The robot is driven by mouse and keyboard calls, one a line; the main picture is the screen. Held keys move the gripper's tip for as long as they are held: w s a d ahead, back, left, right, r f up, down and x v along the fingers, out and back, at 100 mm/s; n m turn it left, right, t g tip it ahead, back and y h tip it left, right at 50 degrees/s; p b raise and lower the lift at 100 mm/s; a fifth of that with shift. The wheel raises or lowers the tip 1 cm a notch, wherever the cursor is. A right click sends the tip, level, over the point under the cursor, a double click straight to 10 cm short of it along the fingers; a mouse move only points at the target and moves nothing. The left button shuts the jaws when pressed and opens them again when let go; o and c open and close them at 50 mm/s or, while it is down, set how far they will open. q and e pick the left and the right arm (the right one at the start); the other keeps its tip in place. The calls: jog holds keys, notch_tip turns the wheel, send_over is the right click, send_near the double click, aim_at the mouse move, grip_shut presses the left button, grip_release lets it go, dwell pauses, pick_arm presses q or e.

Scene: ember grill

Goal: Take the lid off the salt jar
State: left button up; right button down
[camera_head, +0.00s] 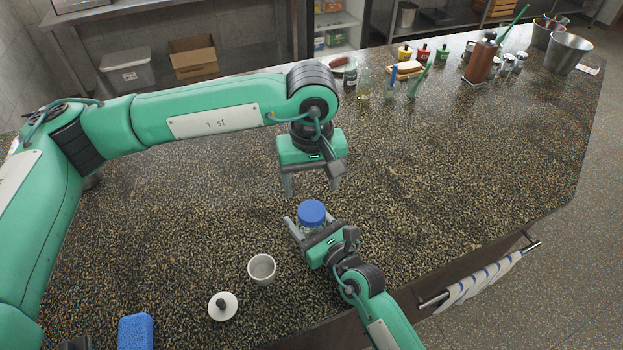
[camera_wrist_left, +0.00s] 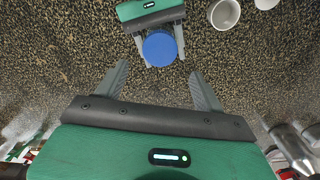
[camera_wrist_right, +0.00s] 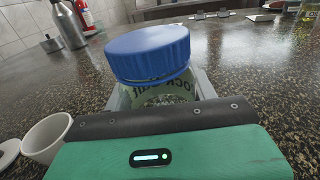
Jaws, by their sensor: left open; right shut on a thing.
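The salt jar is a clear jar (camera_wrist_right: 165,96) with a blue screw lid (camera_head: 311,212) on top, standing upright on the speckled counter. My right gripper (camera_head: 303,228) is shut around the jar's body below the lid; the right wrist view shows the lid's ribbed rim just above the jar's lettering. My left gripper (camera_head: 311,192) is open and empty, above and a little beyond the jar. In the left wrist view the blue lid (camera_wrist_left: 160,48) lies ahead of the left fingertips (camera_wrist_left: 158,72), apart from them.
A white cup (camera_head: 262,268) and a small white lid with a dark knob (camera_head: 223,306) stand left of the jar. A blue sponge (camera_head: 136,331) lies at the near edge. Bottles, sauces and metal pots (camera_head: 566,54) stand at the back right. The middle counter is clear.

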aim_at(312, 211)
pick_arm(q)
jog(key=m, duration=0.6)
jog(key=shift+m, duration=0.3)
jog(key=shift+f, duration=4)
